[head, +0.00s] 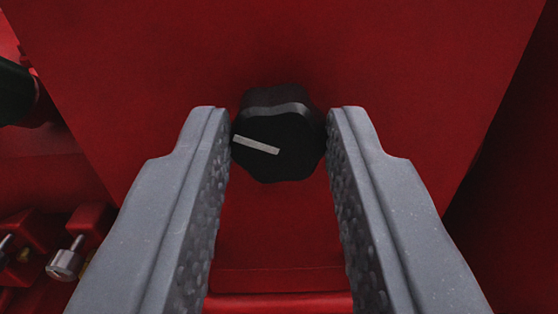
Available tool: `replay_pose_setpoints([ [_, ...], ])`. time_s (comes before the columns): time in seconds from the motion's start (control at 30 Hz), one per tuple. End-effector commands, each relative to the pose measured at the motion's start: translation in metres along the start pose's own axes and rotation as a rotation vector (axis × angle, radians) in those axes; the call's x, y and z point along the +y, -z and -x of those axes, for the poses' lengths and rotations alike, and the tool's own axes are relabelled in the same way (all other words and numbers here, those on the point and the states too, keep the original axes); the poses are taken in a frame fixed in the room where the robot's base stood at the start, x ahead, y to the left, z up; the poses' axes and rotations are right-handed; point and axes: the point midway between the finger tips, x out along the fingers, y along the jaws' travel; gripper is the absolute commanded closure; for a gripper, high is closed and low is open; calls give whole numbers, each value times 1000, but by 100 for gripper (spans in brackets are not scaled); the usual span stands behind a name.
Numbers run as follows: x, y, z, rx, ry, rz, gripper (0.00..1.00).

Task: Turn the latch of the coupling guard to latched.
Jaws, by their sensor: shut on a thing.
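The latch is a black lobed knob (290,155) on the red face of the coupling guard (400,60). A pale pointer line on the knob runs from its centre to its left edge, tilted slightly upward at the left. My gripper (278,145) reaches in from the bottom of the head view. Its two grey fingers stand on either side of the knob, with their tips at its left and right sides, shut on it. The inner finger pads are textured. No markings for the latch positions are visible.
At the lower left are red blocks with a metal bolt (66,260). A dark rounded part (16,92) sits at the left edge. A red ledge (280,302) runs below the knob. The right side beyond the guard is dark.

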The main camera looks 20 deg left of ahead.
Motion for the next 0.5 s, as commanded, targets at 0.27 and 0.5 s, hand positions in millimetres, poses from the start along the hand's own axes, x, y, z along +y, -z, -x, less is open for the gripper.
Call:
replay_pose_setpoints([
  [0.27,-5,-5,2,-13,9,-267,96],
  [0.5,-4,-5,1,-14,9,-494,96],
])
